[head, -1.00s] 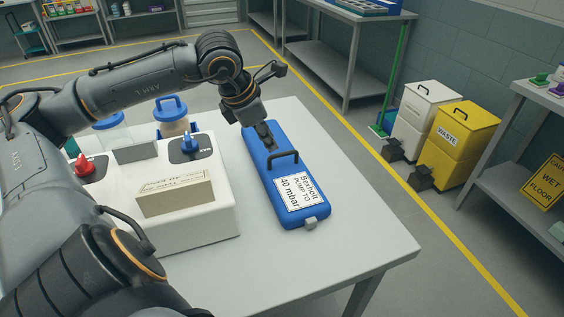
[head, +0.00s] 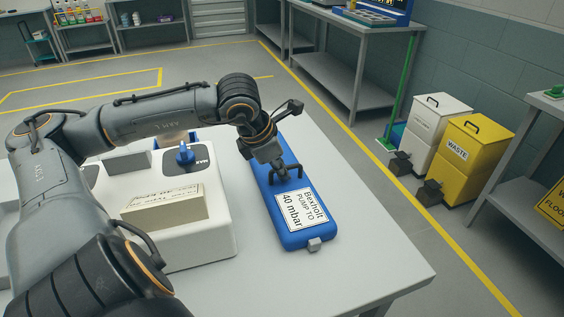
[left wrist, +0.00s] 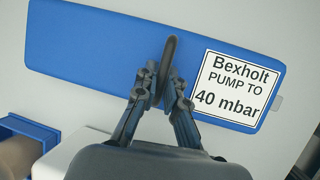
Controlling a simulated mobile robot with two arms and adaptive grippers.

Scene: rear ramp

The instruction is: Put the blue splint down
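The blue splint (head: 302,233) is a long flat blue case with a dark handle (head: 288,172) and a white label reading "Bexholt PUMP TO 40 mbar". It lies flat on the white table (head: 370,272). My left gripper (head: 280,172) is down at the handle. In the left wrist view, its fingers (left wrist: 163,82) stand on either side of the handle (left wrist: 169,55), close to it; whether they press on it I cannot tell. The splint's blue top (left wrist: 95,48) spreads behind them. My right gripper is not in view.
A white box unit (head: 205,235) with a blue knob (head: 184,153) stands left of the splint. The table is bare to the splint's right. White and yellow waste bins (head: 462,165) stand on the floor at right, beyond a yellow line.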

